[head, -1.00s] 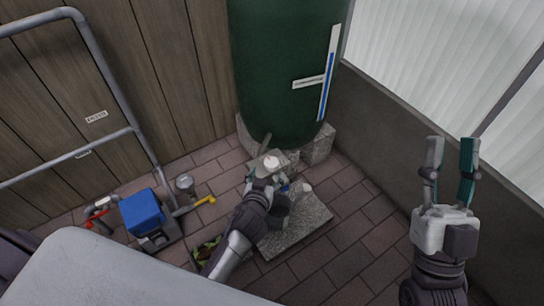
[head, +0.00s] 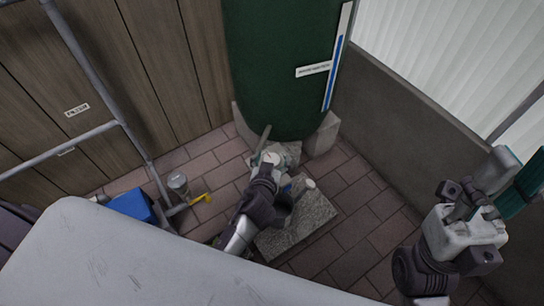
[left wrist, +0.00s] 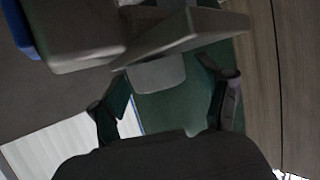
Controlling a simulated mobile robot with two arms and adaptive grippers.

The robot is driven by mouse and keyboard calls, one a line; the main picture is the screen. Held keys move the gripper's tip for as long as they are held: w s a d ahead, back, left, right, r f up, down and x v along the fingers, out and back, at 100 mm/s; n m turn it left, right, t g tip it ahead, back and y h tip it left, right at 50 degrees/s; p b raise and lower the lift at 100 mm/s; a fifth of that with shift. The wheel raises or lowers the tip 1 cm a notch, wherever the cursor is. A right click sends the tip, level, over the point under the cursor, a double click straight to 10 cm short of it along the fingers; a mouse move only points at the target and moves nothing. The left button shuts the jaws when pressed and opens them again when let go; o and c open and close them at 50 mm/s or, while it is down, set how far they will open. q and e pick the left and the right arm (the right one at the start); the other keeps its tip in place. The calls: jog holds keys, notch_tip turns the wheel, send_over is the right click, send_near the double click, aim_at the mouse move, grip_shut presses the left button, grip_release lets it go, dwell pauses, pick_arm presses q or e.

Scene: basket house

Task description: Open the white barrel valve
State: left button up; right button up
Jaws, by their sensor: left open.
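The green barrel (head: 282,85) stands at the back centre on grey blocks. A small white part (head: 272,157), likely the valve, shows low at its front, partly covered by my left gripper (head: 266,162). In the left wrist view my left gripper (left wrist: 165,100) is open. Its fingers lie either side of a pale, rounded part (left wrist: 157,74) in front of the green barrel surface (left wrist: 170,110). I cannot tell whether they touch it. My right gripper (head: 512,178) is raised at the far right, empty, with its fingers apart.
A stone slab (head: 305,225) lies before the barrel, with a small white cap (head: 310,183) on it. A metal can (head: 178,184), a yellow handle (head: 202,198) and a blue box (head: 130,205) stand left, near a metal rail (head: 95,80). A low wall (head: 400,130) bounds the right.

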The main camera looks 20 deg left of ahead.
pick_arm(q)
jog(key=c, duration=1.2)
jog(key=shift+o, duration=0.2)
jog(key=shift+r, duration=0.1)
